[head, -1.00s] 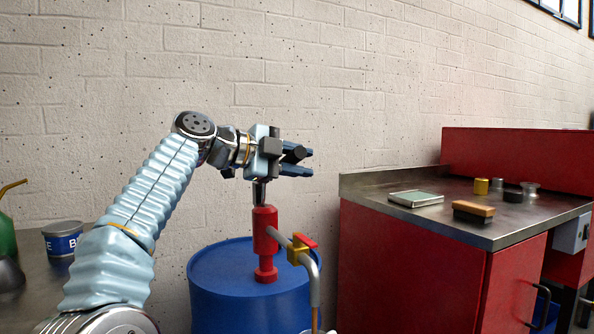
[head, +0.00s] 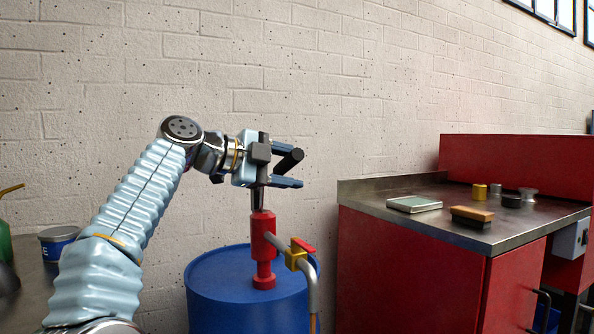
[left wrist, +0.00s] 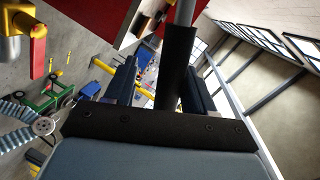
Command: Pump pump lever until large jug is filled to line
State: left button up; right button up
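The red hand pump (head: 263,240) stands upright on a blue drum (head: 215,290) in the head view. My left gripper (head: 285,167) is just above the pump, its fingers pointing right. It is open, with the black grip of the pump lever (head: 290,160) between its spread fingers. In the left wrist view the black grip (left wrist: 175,70) lies between the two fingers (left wrist: 160,88), with a visible gap to the left finger. The large jug and its line are out of view, as is my right gripper.
The spout pipe with a yellow valve and red handle (head: 299,253) runs right and down from the pump. A red cabinet with a metal top (head: 440,215) stands to the right, holding a brush (head: 472,215) and small items. A blue-labelled tin (head: 58,242) is at left.

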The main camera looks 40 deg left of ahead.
pick_arm(q)
jog(key=p+v, duration=0.1)
jog(key=v, duration=1.1)
